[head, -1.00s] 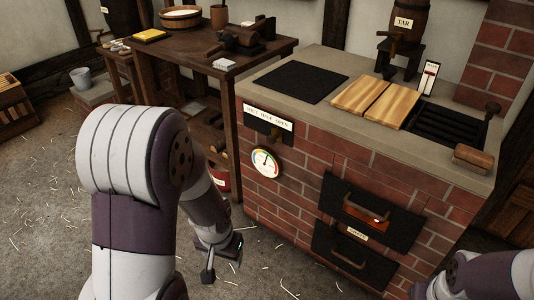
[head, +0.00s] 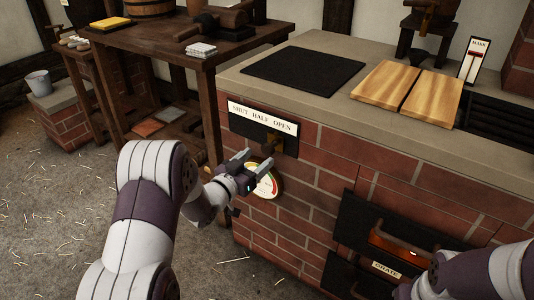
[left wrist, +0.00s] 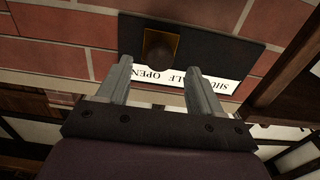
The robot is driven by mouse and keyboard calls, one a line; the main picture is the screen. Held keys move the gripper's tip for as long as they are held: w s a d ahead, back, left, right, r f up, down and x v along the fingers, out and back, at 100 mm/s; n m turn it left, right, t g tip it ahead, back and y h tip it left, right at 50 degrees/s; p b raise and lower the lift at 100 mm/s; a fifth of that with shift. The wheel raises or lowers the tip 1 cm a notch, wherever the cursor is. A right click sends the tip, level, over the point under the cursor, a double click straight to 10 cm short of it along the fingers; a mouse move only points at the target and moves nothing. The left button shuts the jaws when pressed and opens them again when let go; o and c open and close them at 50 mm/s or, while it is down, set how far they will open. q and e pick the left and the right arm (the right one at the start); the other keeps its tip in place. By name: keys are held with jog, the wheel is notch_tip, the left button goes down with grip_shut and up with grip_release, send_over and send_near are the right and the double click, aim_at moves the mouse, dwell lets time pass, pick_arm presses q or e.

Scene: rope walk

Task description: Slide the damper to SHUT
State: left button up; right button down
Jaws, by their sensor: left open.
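The damper is a dark plate (head: 245,129) on the brick front of the stove, with a white label (head: 262,117) reading SHUT, HALF, OPEN from left to right. Its brass-coloured slider knob (head: 270,146) stands below the OPEN end. In the left wrist view the knob (left wrist: 159,50) shows near OPEN, with the label upside down. My left gripper (head: 257,164) is open and empty, just in front of the plate. In the wrist view the knob lies between the lines of its two fingers, just beyond the tips; contact cannot be told. My right gripper's fingers are not visible.
A round gauge (head: 266,182) sits below the damper, partly hidden by my left gripper. The stove top carries a black plate (head: 302,69) and two wooden boards (head: 385,84). A wooden table (head: 150,50) stands left.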

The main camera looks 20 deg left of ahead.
aim_at(266, 152)
pick_arm(q)
jog(key=b+x, duration=0.1)
jog(key=x, duration=0.4)
jog(key=shift+f, duration=0.1)
jog(key=shift+w+d, duration=0.2)
jog(key=shift+w, duration=0.2)
grip_shut()
jog(key=w+a+p, duration=0.1)
jog(key=a, duration=0.3)
jog(key=w+a, duration=0.2)
jog(key=a, duration=0.2)
jog(key=w+a+p, duration=0.1)
jog(key=a, duration=0.3)
jog(key=shift+w+r+p, duration=0.2)
jog(key=shift+r+p, duration=0.1)
jog(key=shift+a, duration=0.25)
jog(key=shift+w, duration=0.1)
